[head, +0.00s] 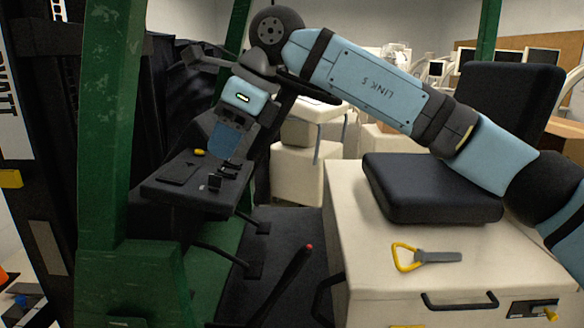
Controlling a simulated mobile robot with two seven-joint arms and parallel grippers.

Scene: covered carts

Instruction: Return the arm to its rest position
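My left gripper is not in view.
A cream cart (345,235) at the right carries a black cushion (432,187) and a yellow-and-grey handled tool (425,257). A green post (105,130) stands at the left. A red-tipped lever (285,280) rises at the front. Small dark items lie on the shelf.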

